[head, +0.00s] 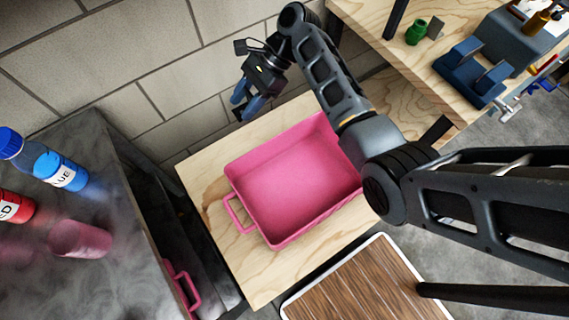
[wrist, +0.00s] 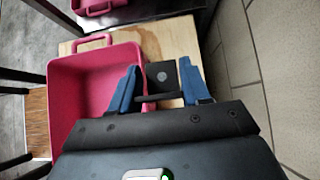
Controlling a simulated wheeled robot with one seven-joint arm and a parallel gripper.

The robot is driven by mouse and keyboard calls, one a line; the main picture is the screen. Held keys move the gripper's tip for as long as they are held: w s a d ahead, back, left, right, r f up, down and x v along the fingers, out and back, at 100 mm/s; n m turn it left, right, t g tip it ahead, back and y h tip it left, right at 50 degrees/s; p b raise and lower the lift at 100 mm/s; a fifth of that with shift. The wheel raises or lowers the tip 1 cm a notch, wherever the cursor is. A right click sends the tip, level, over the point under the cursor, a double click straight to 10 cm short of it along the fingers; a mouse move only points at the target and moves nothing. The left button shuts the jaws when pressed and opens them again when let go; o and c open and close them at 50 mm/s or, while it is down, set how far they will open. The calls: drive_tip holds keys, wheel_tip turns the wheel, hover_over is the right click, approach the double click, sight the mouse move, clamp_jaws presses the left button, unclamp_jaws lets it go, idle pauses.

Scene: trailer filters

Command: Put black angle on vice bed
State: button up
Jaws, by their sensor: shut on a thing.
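My gripper (head: 243,105) hangs at the end of my raised arm, left of and above the pink tray, near the block wall. In the wrist view its two blue fingers (wrist: 160,70) are shut on the black angle (wrist: 162,78), a dark bent plate with a round light spot on its upright face. The blue vice (head: 472,76) stands on the wooden bench at the upper right, well apart from my gripper. Its bed shows between the raised blue parts.
A pink tray (head: 300,178), which looks empty, sits on a low wooden table (head: 205,190). A green cylinder (head: 416,32) and a small dark plate (head: 435,28) stand beside the vice.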

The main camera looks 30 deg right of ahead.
drive_tip(key=b, duration=1.2)
hover_over(253, 146)
drive_tip(key=s, duration=0.2)
wheel_tip(253, 146, down, 13)
drive_tip(key=f+b, duration=0.1)
drive_tip(key=f, duration=0.5)
drive_tip(key=f+b, duration=0.1)
drive_tip(key=f, duration=0.3)
drive_tip(key=shift+w+a+b, duration=0.2)
drive_tip(key=shift+a+b, duration=0.1)
drive_tip(key=shift+a, duration=0.05)
drive_tip(key=o, duration=1.1)
drive_tip(key=shift+r, duration=0.1)
